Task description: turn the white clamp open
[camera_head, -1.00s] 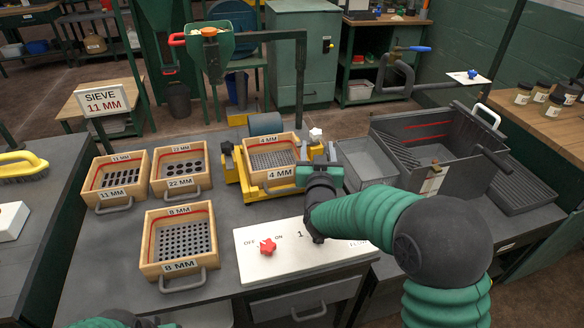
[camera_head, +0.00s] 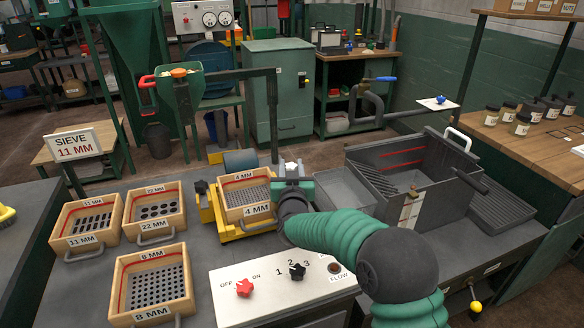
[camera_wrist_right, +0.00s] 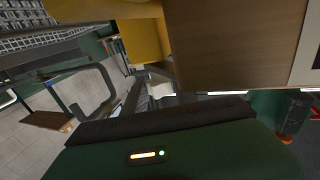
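The white clamp (camera_head: 291,166) is a small white knob at the right side of the yellow sieve holder (camera_head: 210,213), which carries the wooden 4 MM sieve (camera_head: 247,178). My right gripper (camera_head: 292,172) is at the clamp, its dark fingertips around the knob's sides. Whether they touch it is too small to tell. In the right wrist view, a small pale piece (camera_wrist_right: 160,90), perhaps the clamp, shows past the dark gripper edge, near the yellow holder (camera_wrist_right: 143,42) and the sieve's wooden side (camera_wrist_right: 230,45). My left gripper is out of view.
Sieves marked 11 MM (camera_head: 88,226), 22 MM (camera_head: 155,210) and 8 MM (camera_head: 152,285) stand on the grey bench at left. A white panel (camera_head: 250,302) with red and black knobs is in front. A grey trough (camera_head: 400,185) stands at right.

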